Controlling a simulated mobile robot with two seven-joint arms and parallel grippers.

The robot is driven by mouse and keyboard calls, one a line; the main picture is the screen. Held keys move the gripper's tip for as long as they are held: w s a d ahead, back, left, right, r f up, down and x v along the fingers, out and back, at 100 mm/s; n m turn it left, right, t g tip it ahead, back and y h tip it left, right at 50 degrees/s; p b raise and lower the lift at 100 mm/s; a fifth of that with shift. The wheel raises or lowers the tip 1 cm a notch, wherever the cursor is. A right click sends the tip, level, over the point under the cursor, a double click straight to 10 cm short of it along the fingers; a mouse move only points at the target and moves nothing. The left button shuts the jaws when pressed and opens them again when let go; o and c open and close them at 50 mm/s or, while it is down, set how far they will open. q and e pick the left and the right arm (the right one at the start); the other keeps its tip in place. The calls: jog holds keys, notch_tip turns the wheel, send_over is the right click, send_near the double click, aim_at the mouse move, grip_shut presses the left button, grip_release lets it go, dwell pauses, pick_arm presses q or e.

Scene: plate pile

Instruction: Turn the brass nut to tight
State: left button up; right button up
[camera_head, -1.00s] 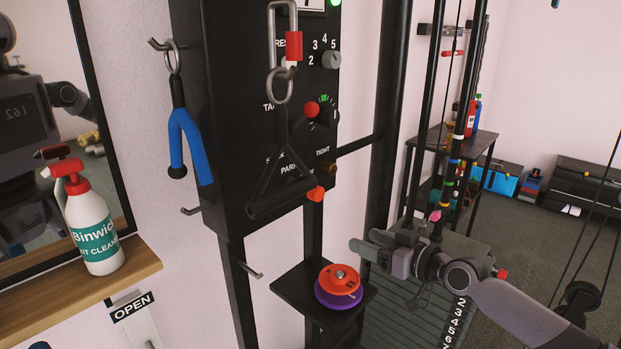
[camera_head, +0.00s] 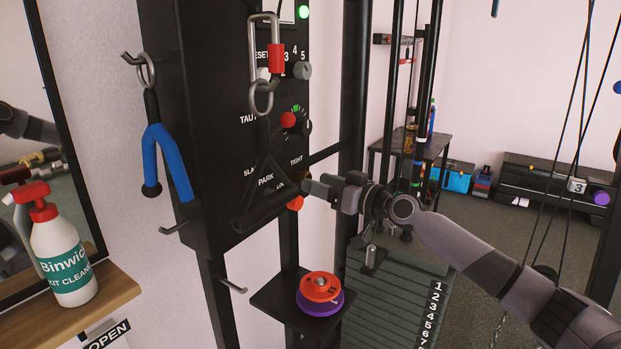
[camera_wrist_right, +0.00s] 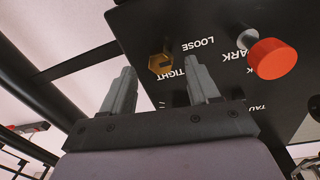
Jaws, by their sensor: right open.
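The brass nut (camera_wrist_right: 161,64) is a small hexagon on the black panel, between the words LOOSE and TIGHT in the right wrist view. In the head view it is mostly hidden behind my right gripper (camera_head: 310,188), just below the word TIGHT. In the wrist view my right gripper (camera_wrist_right: 160,75) is open and empty. Its two fingers point at the panel, and the nut appears between and just beyond their tips. I see no contact with the nut. My left gripper is not in view.
A red-orange knob (camera_wrist_right: 271,58) sticks out close beside the nut. A black handle (camera_head: 262,190) hangs from a carabiner (camera_head: 264,45) in front of the panel. Orange and purple discs (camera_head: 320,292) sit on a small shelf below. A spray bottle (camera_head: 62,255) stands at left.

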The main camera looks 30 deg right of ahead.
jog(key=shift+x, duration=1.6)
jog(key=c, duration=1)
jog(key=shift+m+p, duration=0.3)
jog(key=shift+r+m+g+y+p, duration=0.1)
jog(key=shift+m+g+y+p, duration=0.2)
jog(key=shift+m+p, duration=2.6)
jog(key=shift+m+g+y+p, duration=0.1)
jog(key=shift+m+g+p, duration=0.3)
jog(key=shift+m, duration=4.9)
